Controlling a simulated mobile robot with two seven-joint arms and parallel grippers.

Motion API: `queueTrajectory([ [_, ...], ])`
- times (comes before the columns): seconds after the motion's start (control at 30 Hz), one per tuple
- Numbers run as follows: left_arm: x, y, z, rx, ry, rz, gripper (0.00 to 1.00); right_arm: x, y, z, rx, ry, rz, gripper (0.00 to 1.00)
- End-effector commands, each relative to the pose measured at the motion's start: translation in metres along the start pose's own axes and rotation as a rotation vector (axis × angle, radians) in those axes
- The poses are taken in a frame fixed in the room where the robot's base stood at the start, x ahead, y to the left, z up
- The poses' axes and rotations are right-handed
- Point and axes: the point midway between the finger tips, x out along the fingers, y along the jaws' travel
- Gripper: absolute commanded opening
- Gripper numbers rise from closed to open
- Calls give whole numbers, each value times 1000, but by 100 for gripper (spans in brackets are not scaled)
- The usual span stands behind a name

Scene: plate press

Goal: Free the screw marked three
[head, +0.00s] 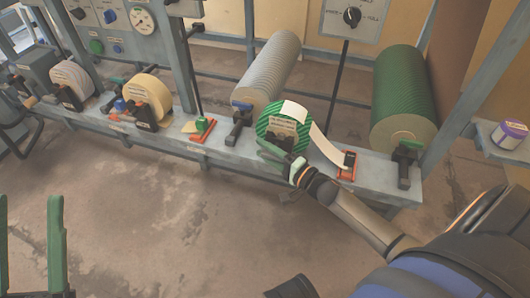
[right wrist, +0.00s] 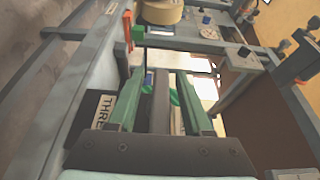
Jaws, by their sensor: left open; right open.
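A black plate with "THREE" lettering (right wrist: 102,118) shows beside my right gripper in the right wrist view, partly hidden. My right gripper (right wrist: 160,74) is open, and a dark bar (right wrist: 160,108) lies between its green fingers; I cannot tell whether they touch it. In the head view, my right gripper (head: 281,156) is at the black clamp (head: 283,134) in front of the green-striped roll (head: 263,122), hiding the lower part of the clamp. My left gripper (head: 31,200) is open and empty at the lower left, away from the bench.
A grey bench rail (head: 230,158) runs across, bearing a white roll (head: 72,77), a cream roll (head: 157,90), and other black clamps (head: 404,160). A red-orange holder (head: 346,165) stands right of the striped roll. A purple-lidded tin (head: 509,133) sits far right. The floor in front is clear.

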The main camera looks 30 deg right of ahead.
Motion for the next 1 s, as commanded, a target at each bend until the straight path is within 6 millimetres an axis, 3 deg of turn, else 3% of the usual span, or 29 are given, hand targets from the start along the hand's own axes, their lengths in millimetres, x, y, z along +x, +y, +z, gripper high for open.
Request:
queueTrajectory([
  [0.23, 0, 0, 0, -1, -1, 0, 50, 0, 0, 0, 0, 0, 1, 49],
  [0.67, 0, 0, 0, -3, -2, -1, 50, 0, 0, 0, 0, 0, 0, 0],
  [1.0, 0, 0, 0, -3, -2, -1, 50, 0, 0, 0, 0, 0, 0, 0],
])
